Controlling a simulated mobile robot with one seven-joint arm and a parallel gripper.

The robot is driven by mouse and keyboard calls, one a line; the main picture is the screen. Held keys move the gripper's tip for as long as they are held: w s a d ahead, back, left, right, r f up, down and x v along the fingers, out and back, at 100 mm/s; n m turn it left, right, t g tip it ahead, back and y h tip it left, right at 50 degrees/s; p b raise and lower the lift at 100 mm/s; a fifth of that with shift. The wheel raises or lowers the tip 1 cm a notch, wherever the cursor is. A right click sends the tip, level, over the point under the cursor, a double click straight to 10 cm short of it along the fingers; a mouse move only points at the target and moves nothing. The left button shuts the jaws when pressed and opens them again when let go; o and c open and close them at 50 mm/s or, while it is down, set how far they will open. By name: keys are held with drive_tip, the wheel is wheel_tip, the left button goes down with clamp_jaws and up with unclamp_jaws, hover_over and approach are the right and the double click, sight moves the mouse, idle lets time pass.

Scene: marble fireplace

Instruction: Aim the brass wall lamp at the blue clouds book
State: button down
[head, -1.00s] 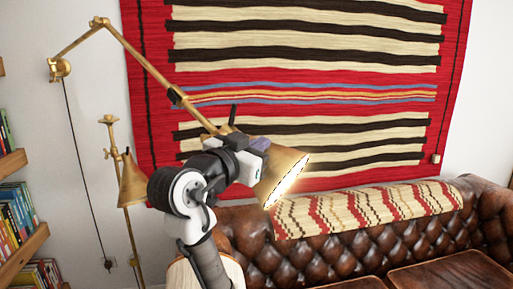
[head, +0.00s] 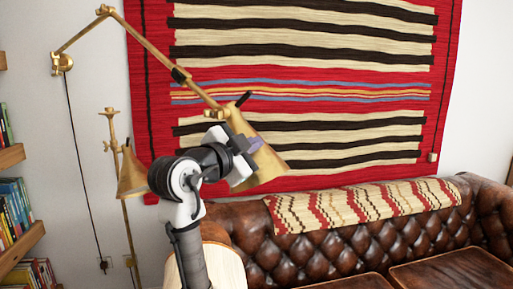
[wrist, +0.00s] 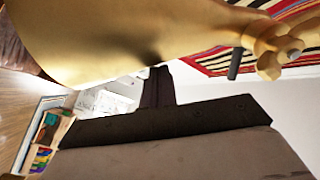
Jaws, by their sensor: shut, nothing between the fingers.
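The brass wall lamp is fixed to the wall by a round mount (head: 62,63), and its jointed arm reaches right to a conical shade (head: 262,160). The shade's wide end points down and to the right, and its lit inside is turned out of the head view. The shade (wrist: 90,38) fills the top left of the wrist view. My gripper (head: 252,146) is shut and empty, right against or close beside the shade; I cannot tell whether it touches. I cannot pick out the blue clouds book; books (head: 12,208) stand on shelves at the left.
A brass floor lamp (head: 130,178) stands behind my arm, left of it. A brown leather sofa (head: 370,240) with a striped throw (head: 335,205) is at the lower right. A striped rug (head: 300,125) hangs on the wall behind the lamp. Shelves (head: 22,250) edge the left.

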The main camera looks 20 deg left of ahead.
drive_tip(key=shift+a+f, duration=0.3)
drive_tip(key=shift+f, duration=0.1)
drive_tip(key=shift+a, duration=0.1)
idle(0.3)
